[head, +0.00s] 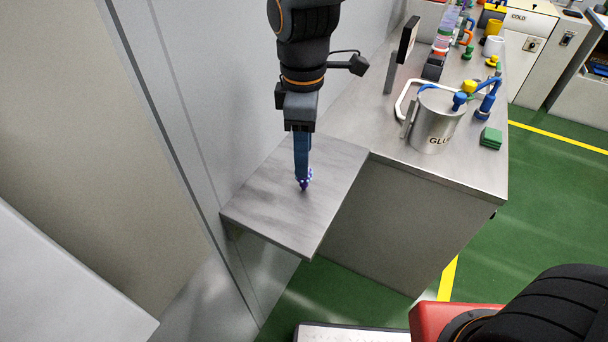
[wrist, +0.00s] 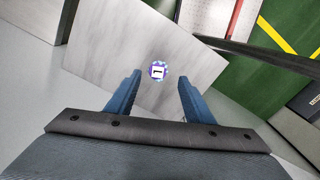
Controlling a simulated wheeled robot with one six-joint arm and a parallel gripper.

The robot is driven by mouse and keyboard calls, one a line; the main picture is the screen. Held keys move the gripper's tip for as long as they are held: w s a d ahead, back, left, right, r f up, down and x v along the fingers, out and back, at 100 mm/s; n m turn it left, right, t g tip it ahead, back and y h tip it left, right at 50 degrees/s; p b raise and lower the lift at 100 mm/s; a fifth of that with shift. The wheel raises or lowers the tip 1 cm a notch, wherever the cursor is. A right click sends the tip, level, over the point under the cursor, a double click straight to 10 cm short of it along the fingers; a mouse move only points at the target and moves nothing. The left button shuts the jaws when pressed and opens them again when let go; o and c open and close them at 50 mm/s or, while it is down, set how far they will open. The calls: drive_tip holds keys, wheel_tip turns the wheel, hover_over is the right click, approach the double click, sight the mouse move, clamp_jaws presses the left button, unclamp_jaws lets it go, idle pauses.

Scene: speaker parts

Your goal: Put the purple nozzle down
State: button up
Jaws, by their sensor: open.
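The purple nozzle (head: 304,183) is on the grey metal side shelf (head: 262,206), at the tip of my gripper in the head view. In the wrist view the nozzle (wrist: 157,71) shows as a small round purple-and-white piece with a "1" marking on top. My gripper (head: 302,176) points down over the shelf. In the wrist view my gripper (wrist: 157,78) has its two blue fingers spread wide, one on each side of the nozzle, with clear gaps. The nozzle's lower part is hard to make out.
A steel glue pot (head: 436,122) stands on the bench to the right, with a green block (head: 491,138) beside it. A dark screen on a post (head: 404,45) rises behind the shelf. The wall borders the shelf on the left. The shelf around the nozzle is bare.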

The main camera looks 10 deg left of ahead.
sight(304, 180)
drive_tip(key=shift+w+f+p, duration=0.2)
drive_tip(key=shift+f+p, duration=0.75)
drive_tip(key=shift+f, duration=2.2)
clamp_jaws()
drive_tip(key=shift+r, duration=0.1)
